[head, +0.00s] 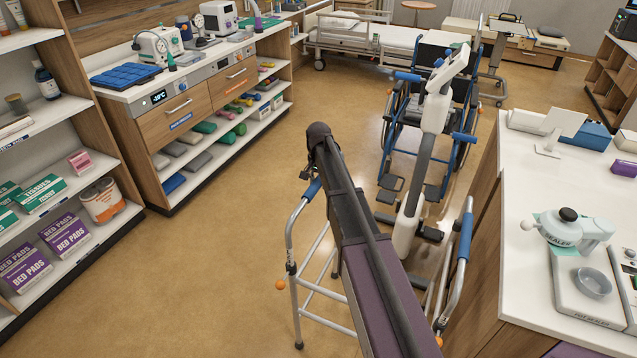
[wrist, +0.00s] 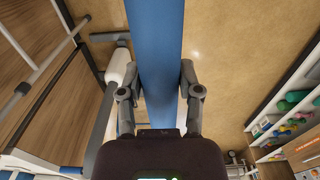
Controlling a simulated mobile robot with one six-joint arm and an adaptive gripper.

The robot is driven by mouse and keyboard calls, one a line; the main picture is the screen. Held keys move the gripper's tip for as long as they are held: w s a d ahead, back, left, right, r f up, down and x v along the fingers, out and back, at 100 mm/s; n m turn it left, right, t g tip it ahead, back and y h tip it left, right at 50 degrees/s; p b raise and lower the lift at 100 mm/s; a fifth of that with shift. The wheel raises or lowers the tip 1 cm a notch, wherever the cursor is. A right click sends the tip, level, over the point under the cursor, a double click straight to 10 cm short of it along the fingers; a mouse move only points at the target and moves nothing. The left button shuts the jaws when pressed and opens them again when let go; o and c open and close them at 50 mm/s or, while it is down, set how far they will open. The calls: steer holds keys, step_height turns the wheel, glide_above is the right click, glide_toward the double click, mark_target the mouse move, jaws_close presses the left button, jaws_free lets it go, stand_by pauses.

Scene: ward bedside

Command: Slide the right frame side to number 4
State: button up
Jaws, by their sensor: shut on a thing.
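The walking frame stands in the middle of the head view, with grey tubes. Its picture-left side (head: 291,245) has a blue grip (head: 313,189) and an orange knob (head: 280,285). Its picture-right side (head: 452,285) has another blue grip (head: 466,236). In the wrist view, my gripper (wrist: 158,80) has a grey finger on each side of a long blue grip (wrist: 156,30) and is shut on it. I cannot read any number on the frame.
A white and grey lift (head: 409,215) and a blue wheelchair (head: 440,120) stand close behind the frame. A white counter (head: 515,270) is close on the right. Shelves (head: 110,215) line the left, with clear floor (head: 215,270) between them and the frame.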

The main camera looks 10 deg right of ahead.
steer(key=shift+r, duration=0.45)
steer(key=o, duration=1.3)
steer(key=shift+p, duration=0.3)
step_height(320, 180, up, 7)
steer(key=p, duration=0.7)
steer(key=s+n, duration=0.7)
steer(key=s, duration=2.2)
